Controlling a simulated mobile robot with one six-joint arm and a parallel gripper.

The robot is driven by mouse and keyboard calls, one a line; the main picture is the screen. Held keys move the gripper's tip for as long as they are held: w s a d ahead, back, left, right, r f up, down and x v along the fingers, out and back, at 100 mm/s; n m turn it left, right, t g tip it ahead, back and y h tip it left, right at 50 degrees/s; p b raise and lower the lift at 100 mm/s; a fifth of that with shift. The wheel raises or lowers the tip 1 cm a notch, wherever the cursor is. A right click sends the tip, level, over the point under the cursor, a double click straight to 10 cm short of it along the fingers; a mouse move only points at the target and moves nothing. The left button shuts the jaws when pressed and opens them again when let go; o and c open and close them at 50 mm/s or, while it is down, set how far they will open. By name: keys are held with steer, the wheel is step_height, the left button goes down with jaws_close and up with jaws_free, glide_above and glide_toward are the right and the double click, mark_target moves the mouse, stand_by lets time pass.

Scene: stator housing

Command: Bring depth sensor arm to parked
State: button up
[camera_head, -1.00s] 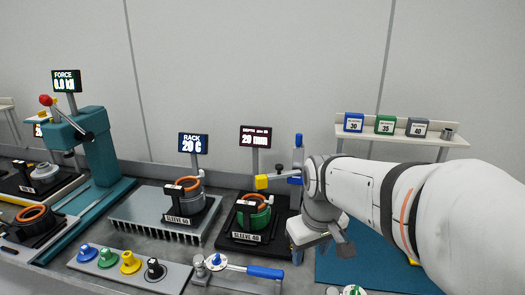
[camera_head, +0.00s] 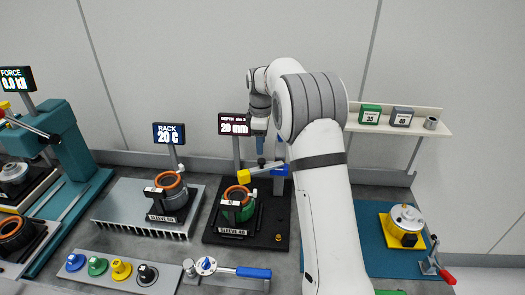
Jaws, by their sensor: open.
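The depth sensor arm (camera_head: 265,170) is a short dark bar with a yellow block (camera_head: 243,175) at its left end and a blue part (camera_head: 279,170) at its right. Its yellow end is beside and above the green sleeve housing (camera_head: 238,208) with an orange ring, on the black depth station base (camera_head: 262,229). My gripper (camera_head: 260,138) is open and points down just above or behind the sensor arm. My own arm hides part of the blue post, and whether the fingers touch anything cannot be told.
The depth display (camera_head: 234,124) reads 20 mm. A rack station with a second sleeve (camera_head: 171,193) stands left, and a teal press (camera_head: 70,145) beyond it. A blue-handled lever (camera_head: 253,272) lies in front. A yellow-based fixture (camera_head: 404,225) sits right on a blue mat (camera_head: 372,262).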

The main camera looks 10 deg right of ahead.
mark_target(261, 160)
steer(key=shift+d+f+p, duration=0.1)
steer(key=shift+f+p, duration=0.7)
steer(key=shift+f, duration=2.4)
steer(key=shift+s, duration=0.1)
jaws_close()
